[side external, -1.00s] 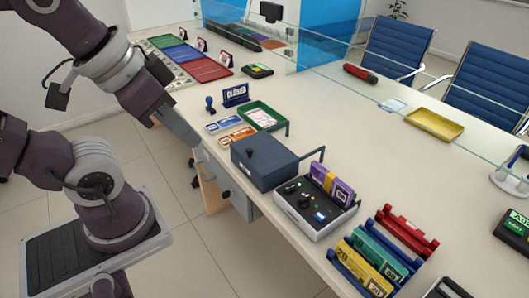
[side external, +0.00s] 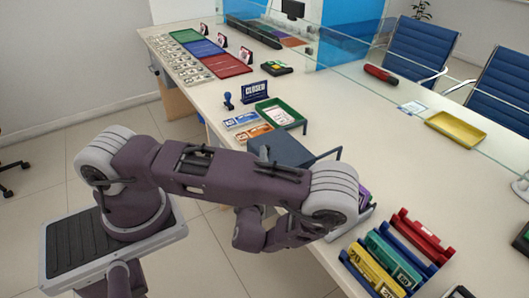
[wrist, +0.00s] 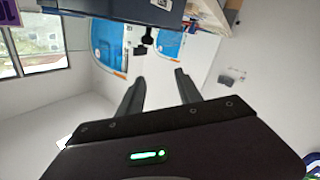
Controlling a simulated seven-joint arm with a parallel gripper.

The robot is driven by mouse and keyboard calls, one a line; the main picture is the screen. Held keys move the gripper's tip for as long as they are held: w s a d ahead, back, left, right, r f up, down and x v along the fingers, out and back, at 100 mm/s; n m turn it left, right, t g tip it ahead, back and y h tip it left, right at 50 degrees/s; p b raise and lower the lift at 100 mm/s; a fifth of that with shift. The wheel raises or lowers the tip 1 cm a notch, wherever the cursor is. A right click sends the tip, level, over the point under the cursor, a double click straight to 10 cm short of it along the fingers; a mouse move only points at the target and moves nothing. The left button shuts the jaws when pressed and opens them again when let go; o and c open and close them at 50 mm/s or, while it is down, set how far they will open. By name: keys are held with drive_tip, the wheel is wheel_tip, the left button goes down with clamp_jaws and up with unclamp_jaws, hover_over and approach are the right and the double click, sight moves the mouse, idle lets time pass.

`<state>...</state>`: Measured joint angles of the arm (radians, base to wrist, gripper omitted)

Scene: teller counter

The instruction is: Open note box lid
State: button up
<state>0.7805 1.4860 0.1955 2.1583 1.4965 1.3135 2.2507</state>
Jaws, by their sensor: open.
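The note box (side external: 287,150) is a dark blue box near the counter's front edge. Its top looks flat and shut, and my arm hides its lower front. In the wrist view, a dark blue face (wrist: 120,10) shows at the top, with a black knob (wrist: 147,40) sticking out from it. My gripper (wrist: 159,75) is open and empty. Its two fingers point toward the knob, with a gap between them and the knob. In the side external view, the fingers are hidden behind my arm.
A green tray (side external: 300,117) and cards (side external: 242,120) lie behind the box. Red, teal and yellow note holders (side external: 415,235) stand to its right. A purple bundle (side external: 363,197) is partly hidden by my arm. A glass screen runs along the counter.

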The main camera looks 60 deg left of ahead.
drive_tip(key=w+a+f+m+t, duration=0.1)
drive_tip(key=w+m, duration=0.1)
drive_tip(key=w+a+f+m+t+h, duration=0.1)
drive_tip(key=w+a+m, duration=0.1)
drive_tip(key=w+a+f+m+t+h, duration=0.1)
drive_tip(key=w+f+m, duration=0.1)
drive_tip(key=m, duration=0.1)
drive_tip(key=shift+w+a, duration=0.15)
drive_tip(key=shift+a, duration=0.05)
clamp_jaws()
idle(1.2)
